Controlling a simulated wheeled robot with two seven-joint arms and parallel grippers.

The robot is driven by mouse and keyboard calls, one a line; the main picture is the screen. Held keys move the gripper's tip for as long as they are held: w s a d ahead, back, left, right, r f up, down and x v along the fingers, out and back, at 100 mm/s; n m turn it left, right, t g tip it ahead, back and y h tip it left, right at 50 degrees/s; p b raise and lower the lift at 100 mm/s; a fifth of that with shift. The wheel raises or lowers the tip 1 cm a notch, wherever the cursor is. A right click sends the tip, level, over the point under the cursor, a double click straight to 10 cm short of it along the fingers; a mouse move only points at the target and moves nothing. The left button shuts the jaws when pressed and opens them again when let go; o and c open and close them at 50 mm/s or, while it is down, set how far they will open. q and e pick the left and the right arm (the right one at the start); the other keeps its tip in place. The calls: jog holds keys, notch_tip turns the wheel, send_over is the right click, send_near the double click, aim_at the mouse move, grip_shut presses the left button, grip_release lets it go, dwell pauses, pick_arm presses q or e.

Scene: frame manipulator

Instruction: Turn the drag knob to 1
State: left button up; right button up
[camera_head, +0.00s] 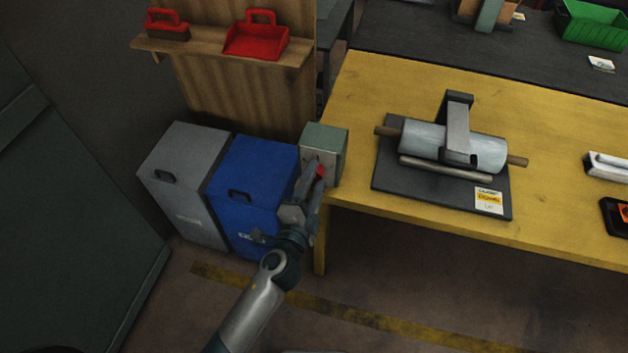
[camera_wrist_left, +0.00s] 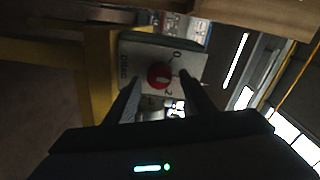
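The drag knob (camera_head: 320,171) is a red dial on the front of a grey-green box at the left end of the yellow table. In the left wrist view the red knob (camera_wrist_left: 160,75) sits on a pale plate (camera_wrist_left: 135,62) marked DRAG, with a 0 and a 2 beside it. I cannot tell which mark its pointer faces. My left gripper (camera_head: 312,176) is in front of the box. In the left wrist view its fingers (camera_wrist_left: 160,92) are apart, one on each side of the knob; I see no contact. My right gripper is not in view.
A blue bin (camera_head: 255,180) and a grey bin (camera_head: 180,165) stand left of the box, close to my left arm. The yellow table (camera_head: 400,80) carries a roller device (camera_head: 455,145) on a dark base. A wooden panel (camera_head: 235,100) rises behind the bins.

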pick_arm(q)
jog(key=shift+s+a, duration=0.1)
jog(key=shift+s+a+f, duration=0.1)
jog(key=shift+s+a, duration=0.05)
jog(key=shift+s, duration=0.4)
jog(key=b+v, duration=0.4)
jog(key=v, duration=1.2)
jog(key=shift+b, duration=0.4)
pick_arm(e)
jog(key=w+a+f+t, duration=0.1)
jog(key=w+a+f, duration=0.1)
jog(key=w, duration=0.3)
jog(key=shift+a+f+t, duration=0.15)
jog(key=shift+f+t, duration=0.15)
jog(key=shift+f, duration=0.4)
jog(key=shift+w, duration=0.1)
